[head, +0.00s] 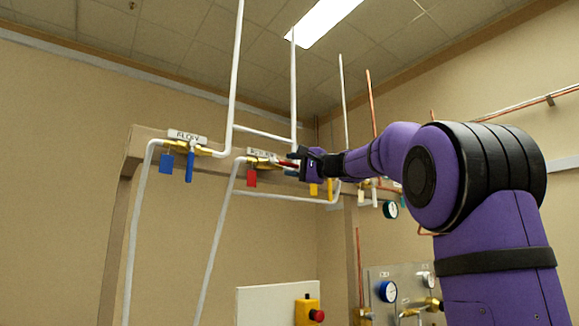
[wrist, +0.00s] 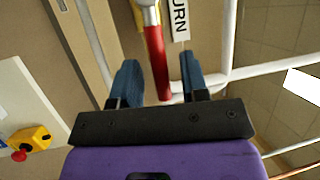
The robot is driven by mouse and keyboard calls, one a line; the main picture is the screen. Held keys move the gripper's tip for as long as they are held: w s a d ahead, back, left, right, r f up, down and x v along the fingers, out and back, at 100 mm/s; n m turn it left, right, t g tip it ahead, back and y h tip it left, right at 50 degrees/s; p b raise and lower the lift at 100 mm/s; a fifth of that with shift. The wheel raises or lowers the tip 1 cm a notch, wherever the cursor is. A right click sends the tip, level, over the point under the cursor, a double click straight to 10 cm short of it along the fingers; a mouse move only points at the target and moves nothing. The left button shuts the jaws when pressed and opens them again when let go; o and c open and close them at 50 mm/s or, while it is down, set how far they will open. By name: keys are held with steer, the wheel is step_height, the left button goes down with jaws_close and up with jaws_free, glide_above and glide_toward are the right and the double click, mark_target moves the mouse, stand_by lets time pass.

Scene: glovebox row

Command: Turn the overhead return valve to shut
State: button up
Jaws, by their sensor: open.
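The overhead return valve is in the middle of the head view, with a brass body, a white label (head: 262,154) and a red lever (head: 288,163) pointing sideways along the pipe toward my gripper. In the wrist view the red lever (wrist: 157,62) lies between my two blue-grey fingers, beside a label ending in "URN" (wrist: 180,18). My gripper (head: 299,160) is open, one finger on each side of the lever. It also shows in the wrist view (wrist: 158,78), with gaps visible on both sides of the lever. In the head view my gripper partly hides the lever's end.
A flow valve (head: 189,166) with a blue lever hanging down is on the left. A red tag (head: 251,178) hangs under the return valve. White pipes (head: 236,70) rise to the ceiling. A yellow box (head: 307,311) with a red button and a gauge panel (head: 388,291) sit low.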

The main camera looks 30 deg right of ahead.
steer(key=shift+w+a+r, duration=0.1)
steer(key=shift+w+a, duration=0.15)
steer(key=shift+w, duration=0.25)
jaws_close()
